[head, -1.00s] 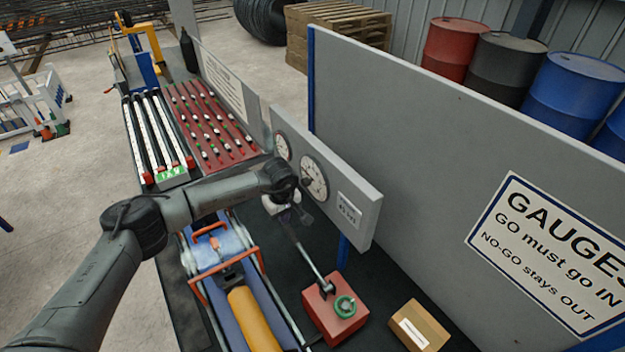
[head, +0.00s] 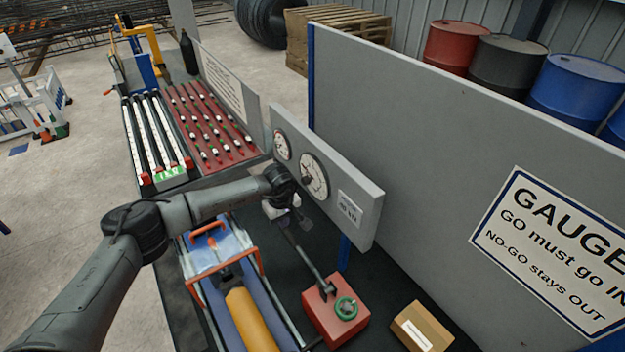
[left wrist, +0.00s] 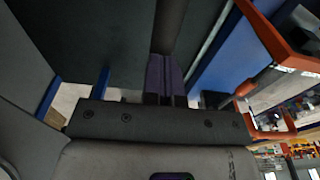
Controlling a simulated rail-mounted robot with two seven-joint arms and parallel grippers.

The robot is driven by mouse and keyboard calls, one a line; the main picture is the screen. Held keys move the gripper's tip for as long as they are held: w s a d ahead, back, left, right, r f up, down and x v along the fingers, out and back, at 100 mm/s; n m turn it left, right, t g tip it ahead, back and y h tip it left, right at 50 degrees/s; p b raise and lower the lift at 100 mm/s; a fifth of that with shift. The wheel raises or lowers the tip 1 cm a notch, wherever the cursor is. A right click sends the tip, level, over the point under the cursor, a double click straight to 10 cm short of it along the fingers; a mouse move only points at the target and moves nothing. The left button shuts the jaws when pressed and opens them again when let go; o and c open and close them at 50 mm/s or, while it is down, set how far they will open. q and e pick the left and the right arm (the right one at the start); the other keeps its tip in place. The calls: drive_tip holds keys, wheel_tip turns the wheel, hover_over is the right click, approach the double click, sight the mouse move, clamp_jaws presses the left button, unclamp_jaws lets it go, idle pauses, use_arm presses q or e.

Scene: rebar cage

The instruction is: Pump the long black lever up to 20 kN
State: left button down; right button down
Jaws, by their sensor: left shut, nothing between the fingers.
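The long black lever (head: 306,262) rises at a slant from the red pump block (head: 334,314) in the head view. Its upper end is at my left gripper (head: 288,218), which hides that end in part. In the left wrist view my left gripper's dark fingers (left wrist: 165,82) are shut, with nothing seen between them. A dark bar-like shape lies beyond the fingertips; I cannot tell whether it is the lever. A large round gauge (head: 314,177) and a smaller one (head: 281,146) are on the grey panel; their readings are too small to tell. My right gripper is not in view.
A green hand wheel (head: 346,308) sits on the pump block. A cardboard box (head: 421,327) lies to its right. A blue frame with orange handles and a yellow cylinder (head: 247,318) stands left of the pump. The grey gauge panel (head: 366,207) stands close behind my left gripper.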

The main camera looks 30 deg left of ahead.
use_arm(q)
drive_tip(key=shift+f, duration=0.1)
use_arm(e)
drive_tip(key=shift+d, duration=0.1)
